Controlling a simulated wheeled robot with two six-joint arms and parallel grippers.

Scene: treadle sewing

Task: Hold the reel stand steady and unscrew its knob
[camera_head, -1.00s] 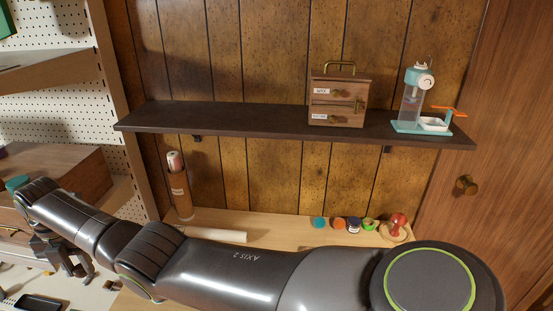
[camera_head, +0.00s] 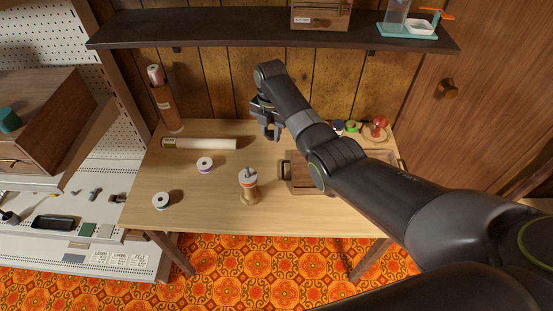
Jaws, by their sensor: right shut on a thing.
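The reel stand (camera_head: 249,194) appears to be the upright piece with a tan base on the wooden table, left of the table's middle. It carries a pale and reddish reel, with a small grey part on top that may be the knob (camera_head: 249,173). My right gripper (camera_head: 267,133) is behind and above the stand, apart from it, with its fingers pointing down. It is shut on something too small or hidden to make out. My left gripper is not in view.
Two loose reels (camera_head: 205,164) lie on the table left of the stand, and a pale roll (camera_head: 200,143) lies behind them. A wooden box (camera_head: 301,172) is at the right, partly behind my right arm. The table front is mostly clear.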

